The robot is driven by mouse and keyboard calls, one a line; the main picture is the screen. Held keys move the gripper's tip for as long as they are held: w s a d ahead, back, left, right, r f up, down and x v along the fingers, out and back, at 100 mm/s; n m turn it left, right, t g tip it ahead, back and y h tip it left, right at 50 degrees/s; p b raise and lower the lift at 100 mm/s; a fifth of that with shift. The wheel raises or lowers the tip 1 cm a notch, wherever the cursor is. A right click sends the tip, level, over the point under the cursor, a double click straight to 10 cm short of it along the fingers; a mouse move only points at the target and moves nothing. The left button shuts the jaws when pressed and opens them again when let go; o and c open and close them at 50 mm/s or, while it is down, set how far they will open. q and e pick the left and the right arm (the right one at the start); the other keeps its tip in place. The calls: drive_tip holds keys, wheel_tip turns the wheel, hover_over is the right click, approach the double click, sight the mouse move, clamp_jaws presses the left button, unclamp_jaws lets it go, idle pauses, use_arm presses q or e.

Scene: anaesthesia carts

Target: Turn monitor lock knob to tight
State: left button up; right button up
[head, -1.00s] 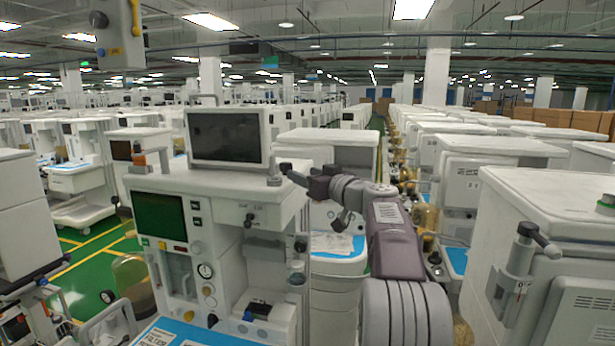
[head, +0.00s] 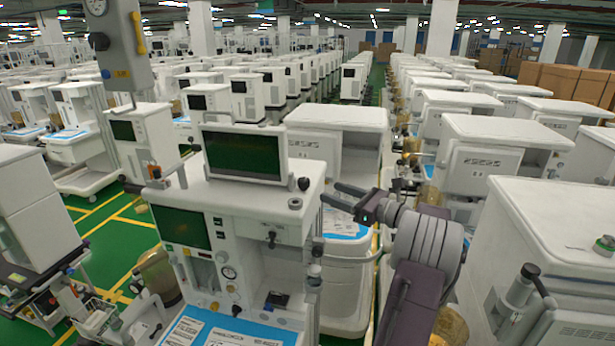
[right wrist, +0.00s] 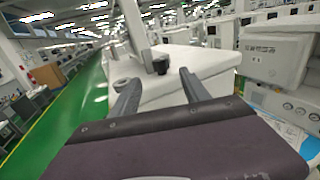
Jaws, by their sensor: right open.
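The monitor (head: 243,153) stands on top of a white anaesthesia cart (head: 255,200) left of centre in the head view. A small black knob (head: 303,184) stands up at the right side of the cart top, beside the monitor. The knob also shows in the right wrist view (right wrist: 160,66), beyond my fingertips and roughly between them. My right gripper (head: 330,192) is open and empty, to the right of the knob and apart from it. Its two spread fingers show in the right wrist view (right wrist: 158,78). I cannot tell how tight the knob is. My left gripper is not in view.
A grey ring-shaped fitting (head: 295,203) sits on the cart top near the knob. Another white cart (head: 335,135) stands close behind. A large white cabinet (head: 560,225) flanks my right arm. A grey box (head: 120,50) hangs at upper left. Green floor is open at left.

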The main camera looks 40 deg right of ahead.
sight(307, 183)
drive_tip(key=p+x, duration=0.5)
drive_tip(key=x, duration=0.4)
drive_tip(key=shift+f, duration=0.1)
drive_tip(key=shift+c, duration=0.8)
clamp_jaws()
drive_tip(key=m+h+b, duration=0.1)
drive_tip(key=h+b, duration=0.1)
drive_tip(key=b, duration=0.1)
drive_tip(key=m+h+b, duration=0.1)
drive_tip(key=h+b, duration=0.1)
drive_tip(key=b, duration=0.2)
drive_tip(key=shift+a+f+m+t, duration=0.1)
drive_tip(key=shift+a+m+t, duration=0.2)
drive_tip(key=shift+a, duration=0.1)
drive_tip(key=shift+h, duration=0.3)
drive_tip(key=shift+d+r, duration=0.1)
drive_tip(key=shift+r, duration=0.15)
